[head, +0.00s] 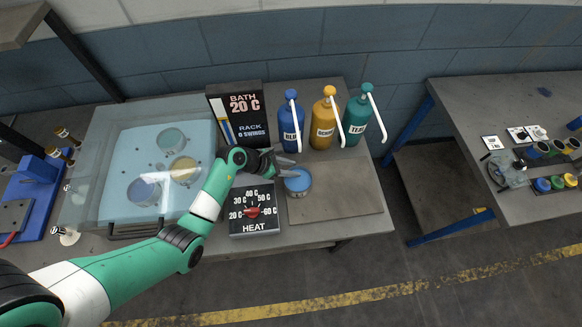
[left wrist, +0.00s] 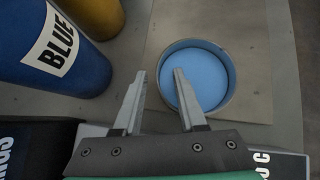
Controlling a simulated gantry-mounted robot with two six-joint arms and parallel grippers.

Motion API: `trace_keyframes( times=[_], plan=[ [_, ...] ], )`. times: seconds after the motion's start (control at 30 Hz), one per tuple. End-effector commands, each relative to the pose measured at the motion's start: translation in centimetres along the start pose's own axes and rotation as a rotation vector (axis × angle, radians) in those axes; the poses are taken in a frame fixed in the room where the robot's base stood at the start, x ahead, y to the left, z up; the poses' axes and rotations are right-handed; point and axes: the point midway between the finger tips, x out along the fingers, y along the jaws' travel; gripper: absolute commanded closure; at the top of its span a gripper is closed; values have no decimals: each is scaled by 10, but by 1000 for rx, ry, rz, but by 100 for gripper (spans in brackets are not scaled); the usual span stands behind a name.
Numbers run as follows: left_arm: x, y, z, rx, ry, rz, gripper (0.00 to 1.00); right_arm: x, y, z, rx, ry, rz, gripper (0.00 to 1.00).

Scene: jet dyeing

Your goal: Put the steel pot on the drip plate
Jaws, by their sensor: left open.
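The steel pot (head: 298,183) holds blue liquid and stands upright at the left end of the flat brown-grey drip plate (head: 345,195). The pot also shows in the left wrist view (left wrist: 228,72), with the drip plate (left wrist: 258,103) around it. My right gripper is not in view.
Blue (head: 290,125), yellow (head: 325,122) and teal (head: 358,118) pump bottles stand behind the plate. The heat dial panel (head: 254,212) is left of it. A clear bath (head: 120,150) holds three cups. The plate's right part is bare.

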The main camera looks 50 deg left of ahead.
Motion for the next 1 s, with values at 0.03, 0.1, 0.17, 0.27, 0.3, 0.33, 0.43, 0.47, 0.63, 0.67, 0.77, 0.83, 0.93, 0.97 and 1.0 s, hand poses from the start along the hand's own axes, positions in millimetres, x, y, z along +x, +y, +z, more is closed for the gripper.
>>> trace_keyframes(
  times=[0.03, 0.1, 0.17, 0.27, 0.3, 0.33, 0.43, 0.47, 0.63, 0.67, 0.77, 0.83, 0.93, 0.97, 1.0],
  plan=[
    [0, 0, 0, 0, 0, 0, 59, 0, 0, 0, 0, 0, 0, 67],
    [-2, 0, 2, 0, 0, 0, 59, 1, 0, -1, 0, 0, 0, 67],
    [-6, 0, 3, 0, 0, 1, 59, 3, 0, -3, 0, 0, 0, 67],
    [-23, 1, 4, -2, -1, 2, 59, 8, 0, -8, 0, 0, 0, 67],
    [-32, 1, 4, -2, -2, 3, 59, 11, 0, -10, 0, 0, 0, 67],
    [-39, 1, 5, -2, -2, 4, 59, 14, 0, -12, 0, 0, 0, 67],
    [-65, 1, 5, -1, -2, 5, 59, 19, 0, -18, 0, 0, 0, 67],
    [-72, 1, 4, -1, -1, 5, 59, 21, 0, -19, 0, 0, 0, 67],
    [-106, 1, 3, -1, -2, 3, 59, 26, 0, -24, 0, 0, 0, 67],
    [-111, 1, 3, -1, -1, 2, 59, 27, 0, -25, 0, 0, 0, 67],
    [-119, 0, 2, -1, 0, 1, 59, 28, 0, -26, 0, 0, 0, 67],
    [-122, 0, 2, 0, 0, 1, 59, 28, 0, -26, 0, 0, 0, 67],
    [-122, 0, 2, 0, 0, 0, 59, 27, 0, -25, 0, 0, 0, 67],
    [-122, 0, 2, 0, 0, 0, 59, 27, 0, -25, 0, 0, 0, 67],
    [-122, 0, 2, 0, 0, 0, 59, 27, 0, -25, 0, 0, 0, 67]
  ],
)
